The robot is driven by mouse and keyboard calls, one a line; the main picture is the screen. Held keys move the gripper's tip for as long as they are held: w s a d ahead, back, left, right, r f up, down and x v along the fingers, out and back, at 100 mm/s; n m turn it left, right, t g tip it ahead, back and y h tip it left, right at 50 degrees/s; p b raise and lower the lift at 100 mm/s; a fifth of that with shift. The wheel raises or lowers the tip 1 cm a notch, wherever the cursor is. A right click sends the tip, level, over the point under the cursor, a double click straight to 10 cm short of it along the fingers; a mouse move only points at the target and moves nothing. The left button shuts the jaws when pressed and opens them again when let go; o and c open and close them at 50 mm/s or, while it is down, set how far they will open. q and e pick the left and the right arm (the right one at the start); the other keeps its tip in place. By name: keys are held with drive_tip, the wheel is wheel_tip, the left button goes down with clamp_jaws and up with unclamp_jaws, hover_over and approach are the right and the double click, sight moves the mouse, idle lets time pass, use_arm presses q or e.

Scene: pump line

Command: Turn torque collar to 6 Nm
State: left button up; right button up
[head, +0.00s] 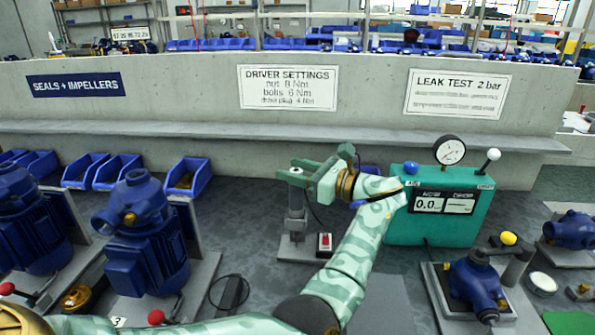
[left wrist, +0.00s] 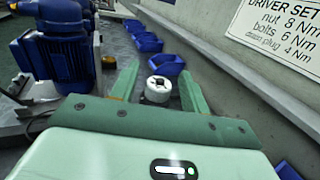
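The torque driver (head: 296,215) stands upright on a grey base plate in the middle of the bench in the head view. Its pale round collar (left wrist: 158,90) with dark marks shows between my left fingers in the left wrist view. No setting on it can be read. My left gripper (head: 290,169) is at the driver's top, its fingers pointing left in the head view. In the left wrist view the left gripper (left wrist: 158,84) is open, a finger on either side of the collar with narrow gaps. Contact is not visible. My right gripper is not in view.
A sign (head: 288,88) reads nut 8 Nm, bolts 6 Nm, drain plug 4 Nm. A small box with a red button (head: 324,242) sits by the driver. A teal leak tester (head: 436,226) stands right, blue pumps (head: 145,240) left, blue bins (head: 187,178) behind.

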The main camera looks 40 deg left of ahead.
use_arm(q)
drive_tip(key=shift+w+d, duration=0.1)
drive_tip(key=shift+d, duration=0.4)
drive_tip(key=w+d+b, duration=0.2)
drive_tip(key=d+b, duration=0.2)
drive_tip(key=d, duration=1.1)
drive_tip(key=shift+w, duration=0.15)
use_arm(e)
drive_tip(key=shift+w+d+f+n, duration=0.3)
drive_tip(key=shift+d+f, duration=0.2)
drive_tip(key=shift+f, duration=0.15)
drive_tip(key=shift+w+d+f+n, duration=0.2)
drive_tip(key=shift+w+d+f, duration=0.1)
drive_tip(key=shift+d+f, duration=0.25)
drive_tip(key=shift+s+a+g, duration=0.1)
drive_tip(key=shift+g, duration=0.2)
